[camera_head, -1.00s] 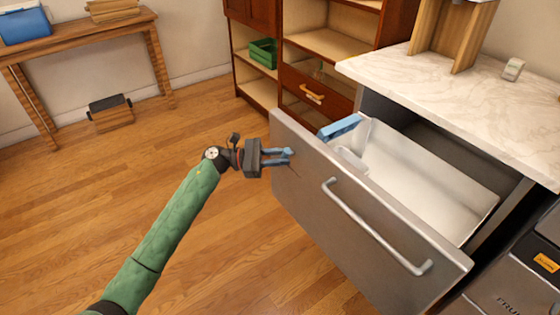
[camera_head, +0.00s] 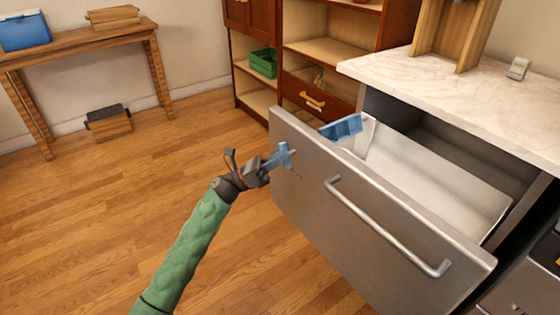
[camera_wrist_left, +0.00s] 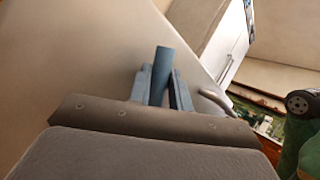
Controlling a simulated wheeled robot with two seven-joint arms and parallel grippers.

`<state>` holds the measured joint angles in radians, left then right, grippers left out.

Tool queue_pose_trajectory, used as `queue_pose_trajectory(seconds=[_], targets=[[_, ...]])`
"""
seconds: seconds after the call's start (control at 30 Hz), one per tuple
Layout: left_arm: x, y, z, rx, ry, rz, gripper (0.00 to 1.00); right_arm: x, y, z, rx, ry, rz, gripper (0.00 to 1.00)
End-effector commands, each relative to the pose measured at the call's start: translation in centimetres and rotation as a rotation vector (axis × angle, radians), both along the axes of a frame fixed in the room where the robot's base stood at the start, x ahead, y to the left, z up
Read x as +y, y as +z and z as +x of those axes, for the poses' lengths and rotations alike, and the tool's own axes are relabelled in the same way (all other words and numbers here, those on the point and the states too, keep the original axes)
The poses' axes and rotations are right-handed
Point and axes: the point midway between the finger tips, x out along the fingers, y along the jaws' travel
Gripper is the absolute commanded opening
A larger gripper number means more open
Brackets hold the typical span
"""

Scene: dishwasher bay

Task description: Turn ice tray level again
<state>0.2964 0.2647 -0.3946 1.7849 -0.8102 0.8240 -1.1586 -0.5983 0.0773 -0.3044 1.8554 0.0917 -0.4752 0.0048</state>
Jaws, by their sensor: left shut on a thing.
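A blue ice tray (camera_head: 343,128) shows just behind the left end of the steel drawer front (camera_head: 360,205), tilted, with its compartments partly visible. Its lower part is hidden by the drawer front. My left gripper (camera_head: 279,158) is outside the drawer, at the left part of its front face. It is shut on a blue handle (camera_head: 285,152), which also shows as a blue-grey bar (camera_wrist_left: 161,72) between the two fingers in the left wrist view. Whether the handle joins the tray is hidden. My right gripper is not in view.
The drawer stands open, with a white bin (camera_head: 430,168) inside and a bar handle (camera_head: 385,225) on its front. A marble counter (camera_head: 455,88) is above. Wooden shelves (camera_head: 330,45) stand behind.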

Motion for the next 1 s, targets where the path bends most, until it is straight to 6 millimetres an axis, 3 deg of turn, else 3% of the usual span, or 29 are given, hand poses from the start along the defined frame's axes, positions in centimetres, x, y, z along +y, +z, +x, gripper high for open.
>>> queue_pose_trajectory(seconds=[0.03,0.17,0.4,1.0], targets=[[0.0,-0.1,0.0,0.037,0.001,-0.028,0.0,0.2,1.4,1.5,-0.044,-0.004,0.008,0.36],[0.0,-0.1,-0.1,0.138,0.001,-0.101,0.0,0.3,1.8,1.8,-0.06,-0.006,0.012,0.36],[-0.1,0.0,-0.2,0.322,0.002,-0.234,0.0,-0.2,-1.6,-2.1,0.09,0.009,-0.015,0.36],[-0.3,0.1,-0.5,0.762,0.003,-0.553,0.0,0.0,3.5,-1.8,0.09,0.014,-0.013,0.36]])
